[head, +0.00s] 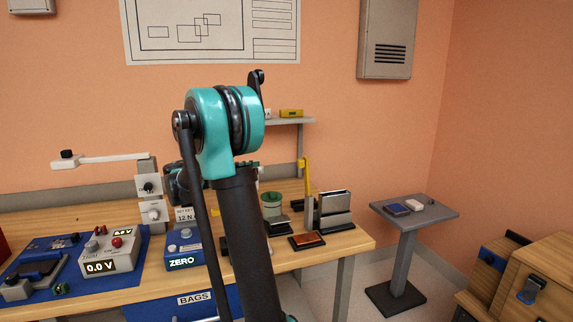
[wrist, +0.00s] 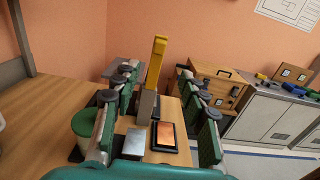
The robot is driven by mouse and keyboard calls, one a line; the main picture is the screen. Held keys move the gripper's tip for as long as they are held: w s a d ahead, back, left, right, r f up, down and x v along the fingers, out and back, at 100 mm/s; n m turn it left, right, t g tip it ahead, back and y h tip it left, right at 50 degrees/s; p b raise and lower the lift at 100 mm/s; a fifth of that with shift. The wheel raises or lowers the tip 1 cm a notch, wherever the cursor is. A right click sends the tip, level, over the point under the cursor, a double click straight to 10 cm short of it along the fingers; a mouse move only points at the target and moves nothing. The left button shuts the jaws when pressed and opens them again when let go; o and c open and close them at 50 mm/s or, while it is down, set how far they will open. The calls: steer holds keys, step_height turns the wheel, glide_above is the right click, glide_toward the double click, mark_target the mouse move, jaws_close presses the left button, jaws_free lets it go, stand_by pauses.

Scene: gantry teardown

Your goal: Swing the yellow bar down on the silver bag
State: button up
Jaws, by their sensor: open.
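The yellow bar (head: 306,177) stands upright at the right end of the workbench, on a grey post. In the wrist view the yellow bar (wrist: 155,62) rises ahead between my open fingers. My gripper (wrist: 158,85) is open and empty, with space between each finger and the bar. A flat silver-grey square, which looks like the silver bag (wrist: 135,142), lies near the foot of the post, left of a black-framed orange plate (wrist: 165,136). In the head view my arm hides most of my gripper, and I cannot make out the bag clearly.
A green-lidded container (head: 271,198) stands left of the post, and a silver-and-black holder (head: 335,208) stands right. A ZERO box (head: 184,250) and a meter (head: 107,252) sit further left. A grey pedestal (head: 414,212) stands apart at the right.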

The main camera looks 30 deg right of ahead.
mark_target(300, 163)
steer(key=x, duration=1.7)
steer(key=shift+w, duration=0.1)
jaws_close()
